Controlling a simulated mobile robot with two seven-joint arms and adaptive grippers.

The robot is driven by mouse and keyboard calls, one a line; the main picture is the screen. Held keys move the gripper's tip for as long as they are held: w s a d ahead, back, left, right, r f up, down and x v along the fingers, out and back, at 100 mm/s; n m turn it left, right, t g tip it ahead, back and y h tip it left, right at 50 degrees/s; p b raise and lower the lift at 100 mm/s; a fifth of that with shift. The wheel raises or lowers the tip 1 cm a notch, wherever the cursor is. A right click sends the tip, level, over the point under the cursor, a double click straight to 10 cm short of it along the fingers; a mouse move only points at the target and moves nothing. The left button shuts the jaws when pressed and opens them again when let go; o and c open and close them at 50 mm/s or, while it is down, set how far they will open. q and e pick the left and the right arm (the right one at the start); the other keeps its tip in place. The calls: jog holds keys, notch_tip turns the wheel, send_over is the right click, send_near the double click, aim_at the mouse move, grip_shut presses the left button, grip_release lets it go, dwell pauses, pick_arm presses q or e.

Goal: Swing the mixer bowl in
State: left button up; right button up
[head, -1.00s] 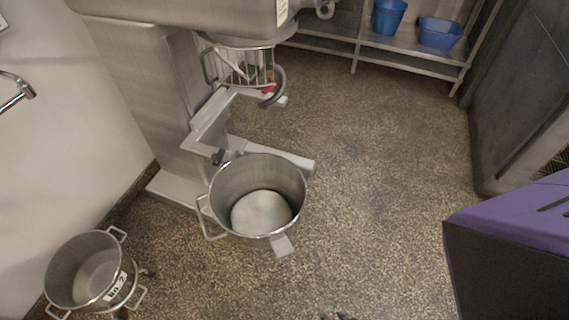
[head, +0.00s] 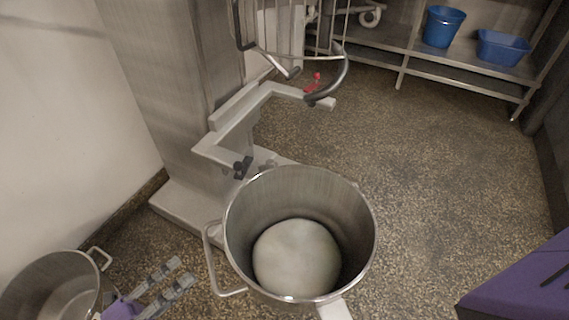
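The steel mixer bowl (head: 252,222) stands swung out in front of the mixer (head: 185,90), with a pale round mass of dough (head: 297,258) inside. Its loop handle (head: 211,265) sticks out on the left side. The mixer's bowl arms (head: 225,130) and curved dough hook (head: 343,75) are behind the bowl, not over it. My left gripper (head: 184,271) is at the lower left, fingers apart and empty, a little left of the handle and not visibly touching it. My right gripper is not in view.
A second steel bowl (head: 30,283) stands at the lower left, partly cut off and beside my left gripper. A metal rack (head: 400,57) at the back holds a blue bucket (head: 442,27) and a blue tub (head: 502,47). The floor (head: 450,150) right of the bowl is clear.

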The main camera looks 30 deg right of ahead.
aim_at(209, 258)
pick_arm(q)
jog(key=shift+m+g+h, duration=0.4)
jog(key=shift+m, duration=0.3)
jog(key=x, duration=0.2)
jog(key=s+x, duration=0.1)
jog(key=x, duration=0.2)
jog(key=r+x, duration=0.1)
jog(key=x, duration=0.1)
jog(key=shift+s+d+r, duration=0.1)
jog(key=shift+d+r, duration=0.05)
jog(key=shift+d, duration=0.4)
jog(key=c, duration=0.5)
grip_shut()
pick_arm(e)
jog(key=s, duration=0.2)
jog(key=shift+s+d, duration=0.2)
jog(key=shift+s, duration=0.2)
